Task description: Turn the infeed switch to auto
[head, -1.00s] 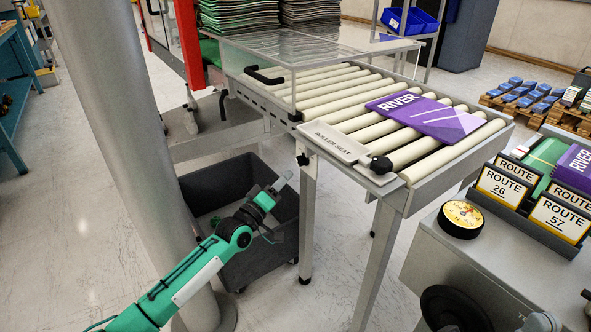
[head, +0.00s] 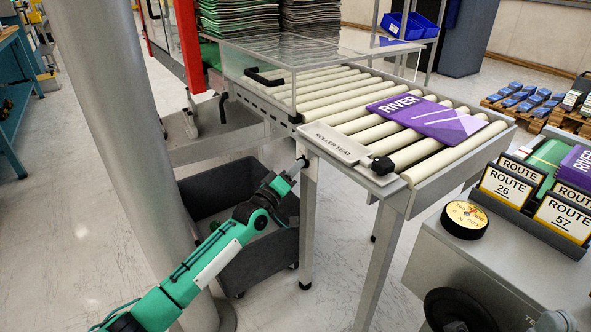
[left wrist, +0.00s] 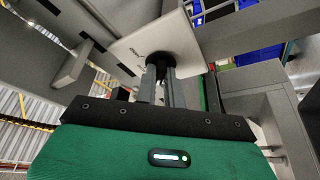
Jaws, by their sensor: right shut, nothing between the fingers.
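The infeed switch is a black knob (left wrist: 158,62) on a pale plate (left wrist: 188,42) with small unreadable lettering, in the left wrist view. In the head view the plate (head: 311,164) is at the top of the conveyor's near leg. The knob's setting cannot be read. My right gripper is not in view.
The roller conveyor (head: 340,112) carries a purple RIVER piece (head: 427,118) and a ROLLER SEAT plate (head: 335,141). A dark grey bin (head: 262,262) stands below my left forearm. A grey column (head: 128,150) is at left. A bench (head: 450,255) with route signs is at right.

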